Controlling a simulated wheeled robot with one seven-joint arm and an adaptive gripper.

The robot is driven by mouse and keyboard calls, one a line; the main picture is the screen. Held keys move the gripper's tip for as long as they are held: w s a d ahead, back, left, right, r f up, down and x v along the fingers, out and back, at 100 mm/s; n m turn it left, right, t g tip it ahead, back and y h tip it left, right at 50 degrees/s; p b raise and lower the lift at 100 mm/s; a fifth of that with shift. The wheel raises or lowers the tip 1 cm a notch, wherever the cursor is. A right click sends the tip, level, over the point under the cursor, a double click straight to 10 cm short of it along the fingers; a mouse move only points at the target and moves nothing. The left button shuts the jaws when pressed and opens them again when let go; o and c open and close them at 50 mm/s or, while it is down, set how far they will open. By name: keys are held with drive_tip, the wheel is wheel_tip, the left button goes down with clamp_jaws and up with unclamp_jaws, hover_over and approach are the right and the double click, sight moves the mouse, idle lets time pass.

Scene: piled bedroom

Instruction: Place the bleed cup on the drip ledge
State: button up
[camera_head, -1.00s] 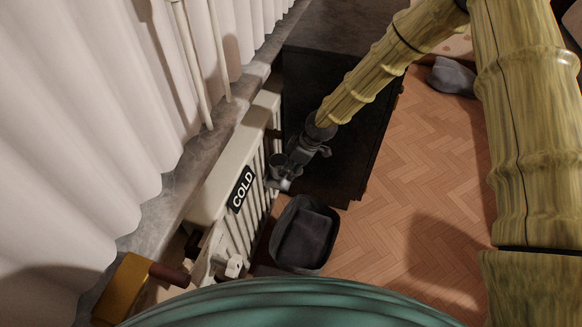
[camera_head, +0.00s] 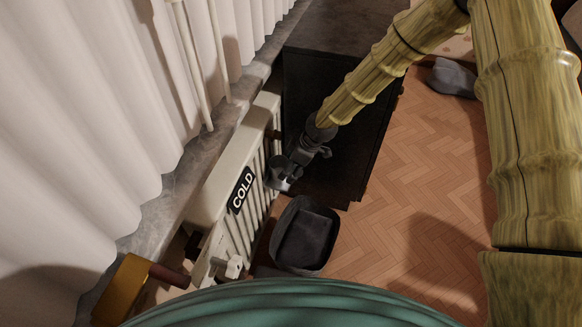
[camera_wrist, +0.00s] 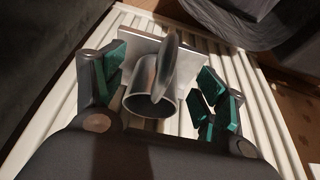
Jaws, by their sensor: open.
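In the wrist view, the bleed cup (camera_wrist: 140,103) is a grey metal cylinder, its round mouth facing the camera. An oval metal piece (camera_wrist: 167,65) stands up beside it. A flat pale grey plate, seemingly the drip ledge (camera_wrist: 129,55), lies behind the cup against the radiator. The cup overlaps the plate; whether it rests on it I cannot tell. My gripper (camera_wrist: 160,92) is open, its teal-padded fingers on either side of the cup with visible gaps. In the head view my gripper (camera_head: 282,174) is at the radiator's far end and largely hides the cup and ledge.
The white radiator (camera_head: 220,190) bears a "COLD" sign (camera_head: 241,190). A dark bin (camera_head: 304,235) stands on the floor beside it. A dark cabinet (camera_head: 345,165) is behind my gripper. A yellow block (camera_head: 122,288) lies near. The parquet floor (camera_head: 430,200) at right is mostly clear.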

drive_tip(key=p+v, duration=0.2)
drive_tip(key=v, duration=1)
drive_tip(key=s+d+f+m+g, duration=0.15)
drive_tip(key=s+f+m, duration=0.25)
drive_tip(key=s+f, duration=0.5)
drive_tip(key=s+d+f+m, duration=0.25)
drive_tip(key=s+f, duration=0.35)
drive_tip(key=s, duration=0.4)
drive_tip(key=s+d+f+m+h, duration=0.2)
drive_tip(key=s+d+m, duration=0.2)
drive_tip(key=s, duration=0.5)
drive_tip(key=s+d+f+m+h, duration=0.2)
drive_tip(key=s+d+f+m, duration=0.1)
drive_tip(key=s+d, duration=0.6)
drive_tip(key=shift+s+m, duration=0.65)
drive_tip(key=shift+s, duration=0.15)
